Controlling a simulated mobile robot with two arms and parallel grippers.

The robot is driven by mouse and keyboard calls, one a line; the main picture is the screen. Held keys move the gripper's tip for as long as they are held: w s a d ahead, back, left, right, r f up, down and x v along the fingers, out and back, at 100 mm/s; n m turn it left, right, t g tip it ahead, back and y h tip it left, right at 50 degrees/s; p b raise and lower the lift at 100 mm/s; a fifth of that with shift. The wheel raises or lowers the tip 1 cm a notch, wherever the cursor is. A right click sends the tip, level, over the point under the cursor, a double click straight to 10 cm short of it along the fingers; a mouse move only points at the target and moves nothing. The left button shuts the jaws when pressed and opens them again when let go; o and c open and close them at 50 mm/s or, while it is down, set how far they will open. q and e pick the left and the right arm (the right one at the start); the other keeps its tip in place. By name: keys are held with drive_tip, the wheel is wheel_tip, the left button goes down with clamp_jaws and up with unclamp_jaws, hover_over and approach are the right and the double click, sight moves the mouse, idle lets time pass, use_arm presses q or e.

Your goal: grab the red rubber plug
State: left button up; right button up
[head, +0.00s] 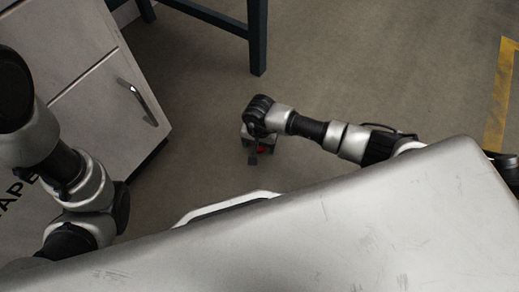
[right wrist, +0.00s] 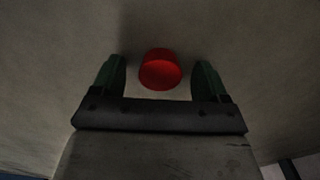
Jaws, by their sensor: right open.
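The red rubber plug (right wrist: 160,70) shows in the right wrist view as a short red cylinder. It sits between the two green-padded fingers of my right gripper (right wrist: 159,80), with a gap on each side.
A grey cabinet (head: 85,95) with a metal handle stands at the left. A dark blue table leg (head: 257,40) stands at the top. A yellow floor line (head: 498,100) runs at the right. Bare floor (head: 350,70) surrounds my right arm.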

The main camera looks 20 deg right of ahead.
drive_tip(key=shift+f, duration=0.1)
drive_tip(key=c, duration=1)
